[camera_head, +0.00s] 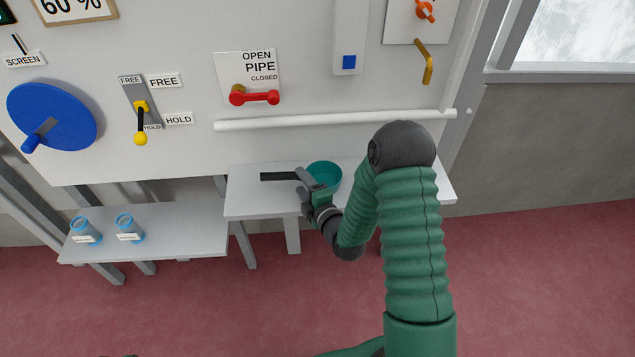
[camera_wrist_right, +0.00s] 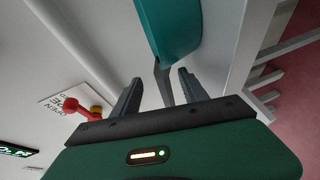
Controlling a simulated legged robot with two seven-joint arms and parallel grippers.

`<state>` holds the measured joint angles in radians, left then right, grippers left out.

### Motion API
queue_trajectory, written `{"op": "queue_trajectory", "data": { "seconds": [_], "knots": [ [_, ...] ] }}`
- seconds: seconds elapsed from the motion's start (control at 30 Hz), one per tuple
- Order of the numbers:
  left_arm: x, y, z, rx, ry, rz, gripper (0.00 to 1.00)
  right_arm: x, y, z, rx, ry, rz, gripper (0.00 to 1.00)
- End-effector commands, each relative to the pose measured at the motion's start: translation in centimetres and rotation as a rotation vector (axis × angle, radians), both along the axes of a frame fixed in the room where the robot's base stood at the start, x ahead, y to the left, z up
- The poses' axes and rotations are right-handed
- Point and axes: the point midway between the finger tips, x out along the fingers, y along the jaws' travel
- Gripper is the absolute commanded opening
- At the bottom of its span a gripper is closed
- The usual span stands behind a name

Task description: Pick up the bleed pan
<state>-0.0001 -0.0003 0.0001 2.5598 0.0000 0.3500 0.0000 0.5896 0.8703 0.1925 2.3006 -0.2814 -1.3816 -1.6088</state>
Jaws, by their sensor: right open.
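The bleed pan (camera_head: 325,172) is a teal round bowl with a flat dark handle (camera_head: 276,176) pointing left. It stands on the right white shelf (camera_head: 250,207) below the panel. My right gripper (camera_head: 304,182) is at the pan, where the handle meets the bowl, and partly covers both. In the right wrist view the teal bowl (camera_wrist_right: 170,25) is at the top. The handle (camera_wrist_right: 163,82) shows between the two spread fingers of the right gripper (camera_wrist_right: 159,86). The fingers are open, and I cannot tell whether either touches the handle. My left gripper is not in view.
A white rail (camera_head: 335,121) runs along the panel above the pan. A red pipe lever (camera_head: 254,97) is above it, left of centre. Two blue-tinted cups (camera_head: 129,228) stand on the lower left shelf (camera_head: 195,243). The right shelf's surface left of the handle is clear.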

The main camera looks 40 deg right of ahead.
Motion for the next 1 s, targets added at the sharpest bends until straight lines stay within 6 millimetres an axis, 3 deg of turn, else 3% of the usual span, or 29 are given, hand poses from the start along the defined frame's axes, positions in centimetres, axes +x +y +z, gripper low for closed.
{"op": "queue_trajectory", "data": {
  "seconds": [0.23,0.5,0.87,1.0],
  "knots": [
    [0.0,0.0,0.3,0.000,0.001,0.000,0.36,4.0,-0.5,-1.1,0.002,-0.001,-0.001,0.51],
    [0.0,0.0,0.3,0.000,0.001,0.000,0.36,4.5,-0.5,-1.2,0.001,0.000,-0.001,0.50],
    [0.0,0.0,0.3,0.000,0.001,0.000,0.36,4.5,-0.5,-1.2,0.001,0.001,-0.001,0.03],
    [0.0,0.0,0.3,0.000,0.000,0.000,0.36,4.5,-0.5,-1.2,0.001,0.001,-0.001,0.00]
  ]
}}
